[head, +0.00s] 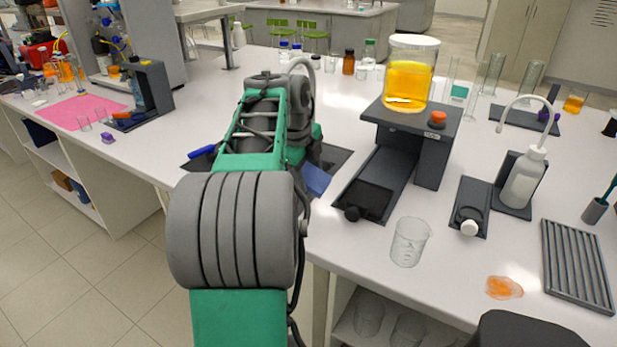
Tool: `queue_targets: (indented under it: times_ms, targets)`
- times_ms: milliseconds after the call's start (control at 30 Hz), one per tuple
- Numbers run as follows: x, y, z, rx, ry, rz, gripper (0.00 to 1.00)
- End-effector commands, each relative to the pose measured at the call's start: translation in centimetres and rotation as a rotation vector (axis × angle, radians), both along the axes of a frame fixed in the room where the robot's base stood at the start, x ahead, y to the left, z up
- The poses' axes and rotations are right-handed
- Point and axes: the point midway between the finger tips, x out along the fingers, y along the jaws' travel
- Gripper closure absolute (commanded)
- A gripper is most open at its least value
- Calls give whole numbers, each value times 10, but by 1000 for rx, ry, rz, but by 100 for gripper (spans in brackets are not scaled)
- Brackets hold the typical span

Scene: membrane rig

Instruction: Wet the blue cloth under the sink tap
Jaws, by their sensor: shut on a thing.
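My arm reaches forward over the sink (335,158), a dark recess in the white bench, and covers most of it. My gripper (314,158) is at the far end of the arm, largely hidden behind my arm links; its fingertips are not clear. The blue cloth (316,179) shows as a flat blue patch just below my gripper, over the sink, and my gripper is shut on it. The grey curved tap spout (301,62) rises behind my arm. Its outlet and any water are hidden. A blue handle (201,151) sticks out at the sink's left edge.
Right of the sink stands a dark rig (415,120) with a jar of orange liquid (410,72) on top. A glass beaker (410,242), a wash bottle (524,178) and a ribbed rack (578,265) stand farther right.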

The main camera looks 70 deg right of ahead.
Motion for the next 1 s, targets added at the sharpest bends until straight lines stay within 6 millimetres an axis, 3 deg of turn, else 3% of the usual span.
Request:
queue_targets:
  times_ms: [167, 1000]
  targets:
    - [3, -7, 1, 0, -1, -13, 77]
    - [67, -77, -17, 0, 0, -7, 77]
